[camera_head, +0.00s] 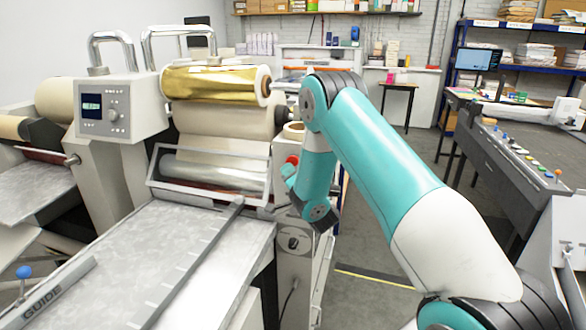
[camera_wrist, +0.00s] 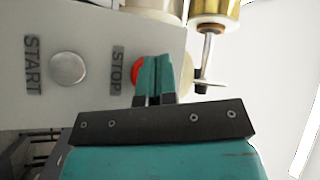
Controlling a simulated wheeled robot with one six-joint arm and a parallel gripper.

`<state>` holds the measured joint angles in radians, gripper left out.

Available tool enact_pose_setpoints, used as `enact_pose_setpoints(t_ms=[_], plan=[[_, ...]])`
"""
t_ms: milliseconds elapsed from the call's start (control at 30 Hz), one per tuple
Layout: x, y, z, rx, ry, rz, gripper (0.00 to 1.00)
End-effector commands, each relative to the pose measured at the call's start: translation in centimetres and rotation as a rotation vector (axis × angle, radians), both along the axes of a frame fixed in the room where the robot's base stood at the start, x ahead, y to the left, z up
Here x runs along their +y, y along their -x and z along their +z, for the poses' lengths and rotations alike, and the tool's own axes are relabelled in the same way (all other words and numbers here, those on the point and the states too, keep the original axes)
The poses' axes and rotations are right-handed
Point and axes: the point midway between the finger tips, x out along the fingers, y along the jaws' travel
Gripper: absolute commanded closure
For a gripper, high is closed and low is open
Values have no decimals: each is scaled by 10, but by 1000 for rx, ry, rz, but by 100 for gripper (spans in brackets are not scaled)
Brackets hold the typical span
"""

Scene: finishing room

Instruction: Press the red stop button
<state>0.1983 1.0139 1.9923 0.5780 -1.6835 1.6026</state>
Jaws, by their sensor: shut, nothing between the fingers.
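The red stop button (camera_wrist: 135,71) is on the pale machine panel (camera_wrist: 100,20), beside the raised word STOP, in the wrist view. Only its left edge shows. My gripper (camera_wrist: 157,62) is shut and empty, and its teal fingertips cover the rest of the button. I cannot tell whether the tips touch it. In the head view the red button (camera_head: 291,160) shows small at the side of the machine, and my gripper (camera_head: 289,172) is close by it, partly hidden by my arm.
A silver start button (camera_wrist: 68,68) is left of the stop button, beside the word START. Rollers, one with gold foil (camera_head: 210,83), rise next to the panel. A metal feed table (camera_head: 150,255) lies in front.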

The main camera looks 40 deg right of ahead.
Motion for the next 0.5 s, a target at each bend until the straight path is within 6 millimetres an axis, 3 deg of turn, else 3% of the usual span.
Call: enact_pose_setpoints(t_ms=[500], plan=[[7, 4, -4, -2, 0, 1, 100]])
